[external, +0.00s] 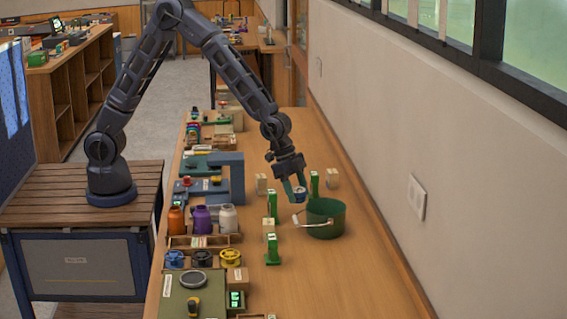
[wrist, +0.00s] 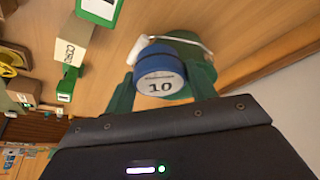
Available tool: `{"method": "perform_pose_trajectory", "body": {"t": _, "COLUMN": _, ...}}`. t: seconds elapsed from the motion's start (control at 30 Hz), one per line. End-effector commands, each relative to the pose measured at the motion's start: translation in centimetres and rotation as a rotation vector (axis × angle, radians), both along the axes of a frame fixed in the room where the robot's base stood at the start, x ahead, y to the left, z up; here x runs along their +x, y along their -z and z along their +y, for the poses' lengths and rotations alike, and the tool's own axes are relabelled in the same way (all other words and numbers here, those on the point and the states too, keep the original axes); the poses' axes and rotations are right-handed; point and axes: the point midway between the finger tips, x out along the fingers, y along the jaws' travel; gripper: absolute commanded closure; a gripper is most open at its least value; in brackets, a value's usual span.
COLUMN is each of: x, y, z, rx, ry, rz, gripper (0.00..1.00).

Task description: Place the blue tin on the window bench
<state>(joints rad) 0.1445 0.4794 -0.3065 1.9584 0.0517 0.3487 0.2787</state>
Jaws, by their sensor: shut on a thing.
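My gripper (external: 298,189) is shut on the blue tin (external: 299,196). In the wrist view the tin (wrist: 160,66) sits between the two green fingers, its white label reading 10. The window bench (external: 310,285) is the long wooden bench along the wall under the windows. The tin is over this bench, just behind and left of a green bucket (external: 325,219) in the external view. I cannot tell exactly how high it is above the bench.
Green stands (external: 272,250) and pale blocks (external: 268,228) stand around the bucket. The bench's near right part is clear. The wall (external: 375,140) bounds the right.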

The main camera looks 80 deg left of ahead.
Motion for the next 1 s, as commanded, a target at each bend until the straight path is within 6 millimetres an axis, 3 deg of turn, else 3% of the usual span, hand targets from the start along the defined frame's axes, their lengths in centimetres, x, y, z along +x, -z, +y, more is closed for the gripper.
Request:
{"method": "perform_pose_trajectory", "body": {"t": 0.03, "x": 0.2, "y": 0.5, "z": 2.3, "rx": 0.002, "ry": -0.049, "rz": 0.001, "gripper": 0.67}}
{"method": "perform_pose_trajectory", "body": {"t": 0.4, "x": 1.0, "y": 3.9, "z": 18.2, "rx": 0.002, "ry": -0.428, "rz": 0.000, "gripper": 0.67}}
{"method": "perform_pose_trajectory", "body": {"t": 0.6, "x": 0.3, "y": 5.2, "z": 25.6, "rx": 0.001, "ry": -0.609, "rz": 0.002, "gripper": 0.67}}
{"method": "perform_pose_trajectory", "body": {"t": 0.8, "x": -0.3, "y": 5.8, "z": 29.2, "rx": 0.000, "ry": -0.702, "rz": 0.000, "gripper": 0.67}}
{"method": "perform_pose_trajectory", "body": {"t": 1.0, "x": -0.5, "y": 5.9, "z": 29.8, "rx": -0.001, "ry": -0.718, "rz": 0.001, "gripper": 0.67}}
